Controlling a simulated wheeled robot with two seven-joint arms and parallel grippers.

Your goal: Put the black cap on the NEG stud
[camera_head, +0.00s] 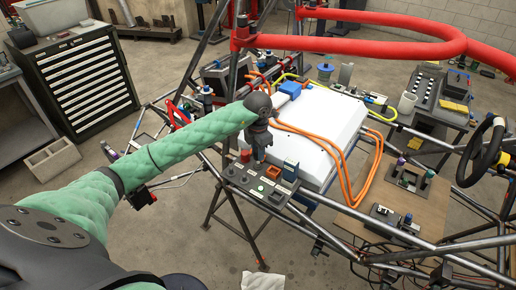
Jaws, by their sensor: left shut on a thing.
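My left gripper (259,152) comes in from the left on a green-sleeved arm and points down over the back of a dark panel (240,181) on the tube frame. It is shut on a small dark thing that looks like the black cap; the dark fingers hide most of it. A small red part (245,156) stands just left of the fingertips. The NEG stud cannot be told apart here, and I cannot tell whether the held thing touches anything. My right gripper is not in view.
A white battery-like box (325,130) with orange cables (347,185) lies right behind the panel. Red tubes (350,46) cross above. A wooden board (408,200) with fixtures is at right.

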